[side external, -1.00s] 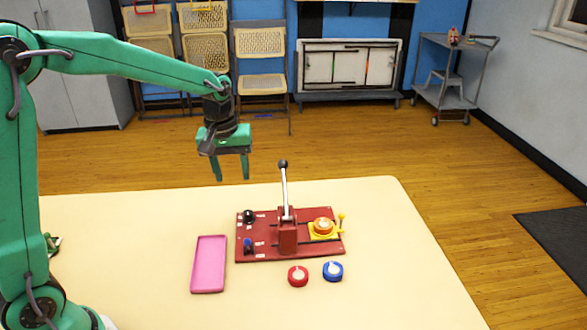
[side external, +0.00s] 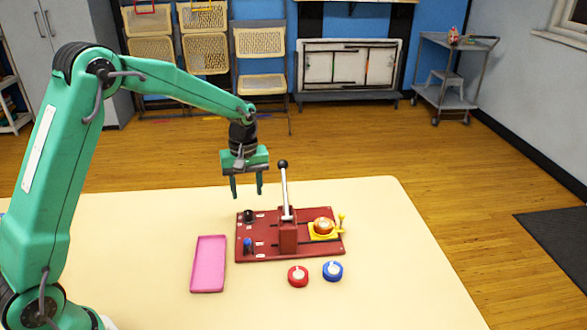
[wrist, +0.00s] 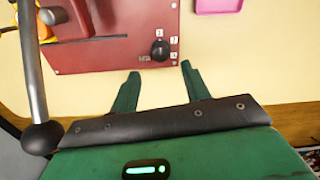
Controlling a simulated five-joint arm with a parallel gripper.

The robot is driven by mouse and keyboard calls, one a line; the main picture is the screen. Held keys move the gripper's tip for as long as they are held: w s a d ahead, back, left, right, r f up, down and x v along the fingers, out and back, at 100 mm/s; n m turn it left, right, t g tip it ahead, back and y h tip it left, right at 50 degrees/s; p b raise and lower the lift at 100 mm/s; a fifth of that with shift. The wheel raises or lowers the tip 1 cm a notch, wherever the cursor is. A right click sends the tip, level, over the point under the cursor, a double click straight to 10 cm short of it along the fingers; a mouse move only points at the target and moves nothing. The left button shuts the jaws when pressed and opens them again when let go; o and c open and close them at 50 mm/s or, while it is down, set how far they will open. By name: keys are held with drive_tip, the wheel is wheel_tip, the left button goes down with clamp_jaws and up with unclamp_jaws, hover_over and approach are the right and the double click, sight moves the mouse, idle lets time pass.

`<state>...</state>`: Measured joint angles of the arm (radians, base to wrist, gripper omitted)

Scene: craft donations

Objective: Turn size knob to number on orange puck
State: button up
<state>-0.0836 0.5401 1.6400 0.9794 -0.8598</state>
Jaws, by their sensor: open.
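The orange puck (side external: 323,226) sits in a yellow holder on the right of the red board (side external: 265,253). Its number is too small to read. A black knob (side external: 249,216) is at the board's far left corner; it also shows in the wrist view (wrist: 160,50), with small number labels around it and a blurred word beside it. I take it for the size knob. My gripper (side external: 247,194) is open and empty, above and just behind the black knob, not touching it. In the wrist view the fingertips of my gripper (wrist: 160,70) point toward the knob from either side.
A tall lever with a black ball (side external: 283,164) rises from the board, to the right of my gripper. A blue knob (side external: 247,245) is nearer the front. A pink tray (side external: 208,264), red puck (side external: 298,275) and blue puck (side external: 333,270) lie on the table.

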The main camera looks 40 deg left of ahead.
sight(250, 212)
drive_tip(key=shift+s+f, duration=0.1)
drive_tip(key=shift+f, duration=3.3)
drive_tip(key=c, duration=1)
drive_tip(key=shift+m, duration=0.4)
drive_tip(key=m, duration=1.1)
drive_tip(key=shift+d, duration=0.1)
